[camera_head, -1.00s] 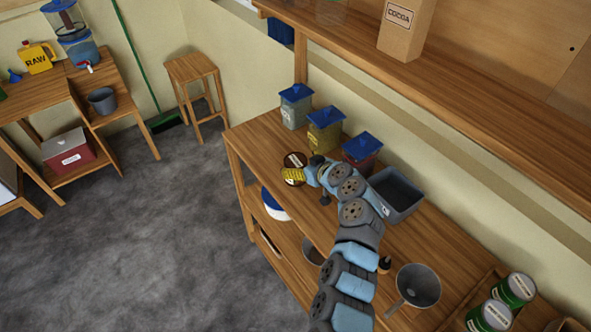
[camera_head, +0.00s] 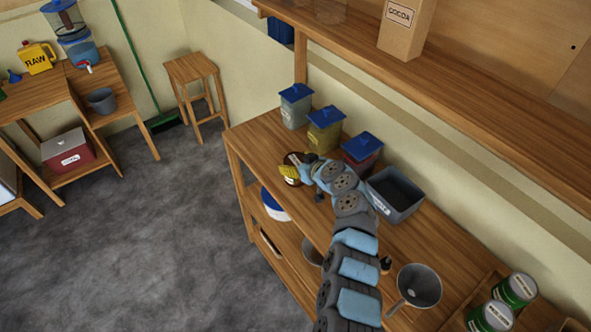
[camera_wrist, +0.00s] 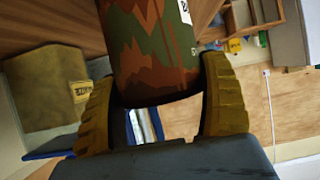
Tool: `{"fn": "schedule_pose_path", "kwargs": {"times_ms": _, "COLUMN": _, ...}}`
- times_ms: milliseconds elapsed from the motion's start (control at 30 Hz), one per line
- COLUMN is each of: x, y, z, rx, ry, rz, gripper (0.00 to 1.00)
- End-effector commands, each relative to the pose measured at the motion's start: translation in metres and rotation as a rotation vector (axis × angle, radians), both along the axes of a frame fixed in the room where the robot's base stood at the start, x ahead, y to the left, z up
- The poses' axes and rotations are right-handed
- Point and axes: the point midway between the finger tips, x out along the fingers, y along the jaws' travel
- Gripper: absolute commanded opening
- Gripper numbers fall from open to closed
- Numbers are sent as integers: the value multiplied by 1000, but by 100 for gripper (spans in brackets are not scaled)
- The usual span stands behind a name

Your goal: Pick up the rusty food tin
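The rusty food tin (camera_wrist: 155,55) shows in the wrist view as a cylinder with rust-brown and dark green patches and part of a white label. It lies between the two yellow fingers of my gripper (camera_wrist: 160,92), one on each side and very close to it. Whether both fingers press on it is unclear. In the head view, my gripper (camera_head: 290,172) is over the left end of the wooden table, in front of a round dark brown tin top that it partly hides.
Several blue-lidded canisters (camera_head: 325,128) stand behind my gripper along the wall. A grey bin (camera_head: 396,196) stands right of my wrist. A shelf (camera_head: 440,85) overhangs the back.

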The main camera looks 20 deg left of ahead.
Motion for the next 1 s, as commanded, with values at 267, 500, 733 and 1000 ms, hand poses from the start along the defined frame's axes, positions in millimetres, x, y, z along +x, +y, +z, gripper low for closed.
{"fn": "schedule_pose_path", "kwargs": {"times_ms": 267, "x": 0, "y": 0, "z": 1, "rx": 1, "ry": -1, "rz": 0, "gripper": 36}}
{"fn": "schedule_pose_path", "kwargs": {"times_ms": 500, "x": 0, "y": 1, "z": 4, "rx": 2, "ry": -2, "rz": 0, "gripper": 36}}
{"fn": "schedule_pose_path", "kwargs": {"times_ms": 733, "x": 1, "y": 1, "z": 20, "rx": 3, "ry": -5, "rz": 0, "gripper": 36}}
{"fn": "schedule_pose_path", "kwargs": {"times_ms": 1000, "x": -8, "y": -3, "z": 45, "rx": 6, "ry": -6, "rz": 1, "gripper": 36}}
